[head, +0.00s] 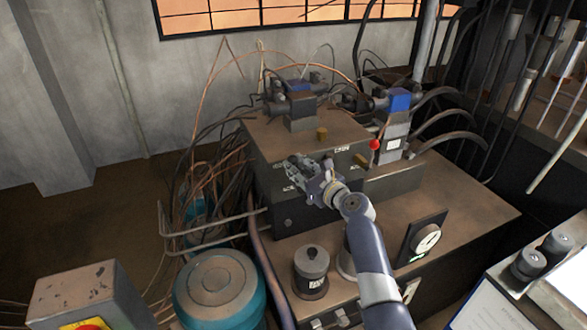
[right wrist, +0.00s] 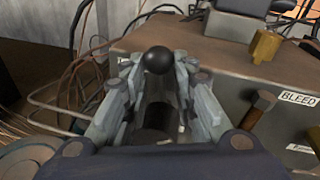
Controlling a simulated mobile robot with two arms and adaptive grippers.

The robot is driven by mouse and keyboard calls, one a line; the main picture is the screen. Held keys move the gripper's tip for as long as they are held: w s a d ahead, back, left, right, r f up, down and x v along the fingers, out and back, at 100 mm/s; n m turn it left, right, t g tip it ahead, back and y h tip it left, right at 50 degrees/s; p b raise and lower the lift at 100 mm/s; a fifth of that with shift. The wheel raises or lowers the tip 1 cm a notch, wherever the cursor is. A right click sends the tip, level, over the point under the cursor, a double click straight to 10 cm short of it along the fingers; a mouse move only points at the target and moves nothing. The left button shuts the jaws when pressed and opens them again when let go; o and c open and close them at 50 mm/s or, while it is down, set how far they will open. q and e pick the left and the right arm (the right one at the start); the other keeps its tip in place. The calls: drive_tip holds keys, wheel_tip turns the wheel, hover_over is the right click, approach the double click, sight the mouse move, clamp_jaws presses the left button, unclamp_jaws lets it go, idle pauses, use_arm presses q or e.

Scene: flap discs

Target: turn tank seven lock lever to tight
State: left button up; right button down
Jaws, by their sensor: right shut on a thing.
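The lock lever appears to be the black ball-ended lever (right wrist: 158,60) in the right wrist view. It rises between the fingers of my right gripper (head: 300,170), which is shut on it at the front face of the dark valve block (head: 262,152). The fingers stand on both sides of the lever, with the ball showing between the tips. In the head view the gripper hides the lever. No tank seven label or tight mark can be read. My left gripper is not in view.
A brass knob (right wrist: 265,46) and a brown handle by the BLEED label (right wrist: 299,98) are right of the gripper. A red-ball lever (head: 375,144) stands further right. Loose cables and bent pipes crowd the left.

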drive_tip(key=shift+w+d+m+y, duration=0.15)
drive_tip(key=shift+d+m+y, duration=0.2)
drive_tip(key=shift+m, duration=0.55)
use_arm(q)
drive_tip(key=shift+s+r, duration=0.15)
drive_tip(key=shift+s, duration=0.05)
use_arm(e)
drive_tip(key=shift+d, duration=0.1)
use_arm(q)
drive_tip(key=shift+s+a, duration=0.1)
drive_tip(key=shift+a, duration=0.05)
use_arm(e)
drive_tip(key=c, duration=1.3)
unclamp_jaws()
drive_tip(key=shift+d, duration=0.1)
drive_tip(key=shift+c, duration=0.2)
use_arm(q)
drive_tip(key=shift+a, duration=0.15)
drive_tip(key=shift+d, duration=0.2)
use_arm(e)
drive_tip(key=f+v, duration=0.1)
drive_tip(key=v, duration=1)
drive_tip(key=shift+s+d+r, duration=0.2)
drive_tip(key=shift+s+r, duration=0.15)
drive_tip(key=shift+s, duration=0.05)
